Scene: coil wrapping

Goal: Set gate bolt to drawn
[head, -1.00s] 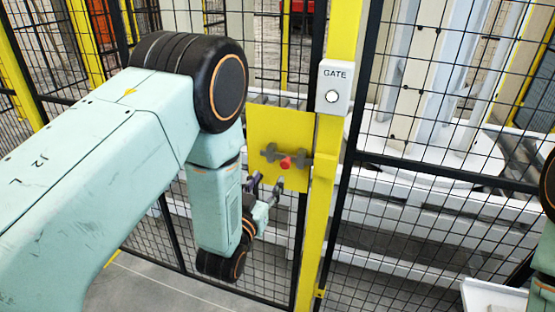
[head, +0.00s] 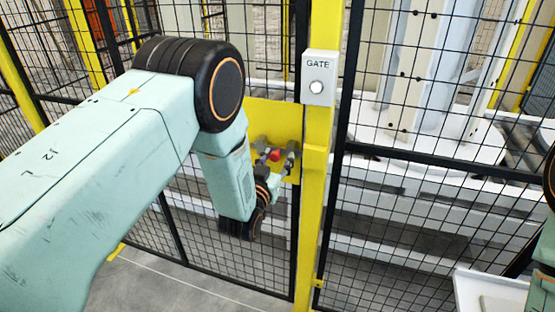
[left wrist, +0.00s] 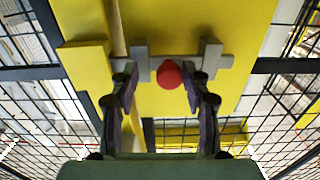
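The gate bolt is a grey bar in grey brackets on a yellow plate (head: 258,113), with a red knob (head: 274,155). In the left wrist view the red knob (left wrist: 169,73) sits between the fingertips, with the grey bracket (left wrist: 212,58) to its right. My left gripper (head: 277,164) is open in front of the bolt. In the left wrist view its fingers (left wrist: 159,72) stand on either side of the knob, the right one closer. I cannot tell whether either touches. The bolt's end at the post is unclear. My right gripper is out of view.
Black mesh fence panels (head: 400,240) extend on both sides. White machinery (head: 440,140) stands behind the fence. Floor (head: 160,280) is clear at lower left.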

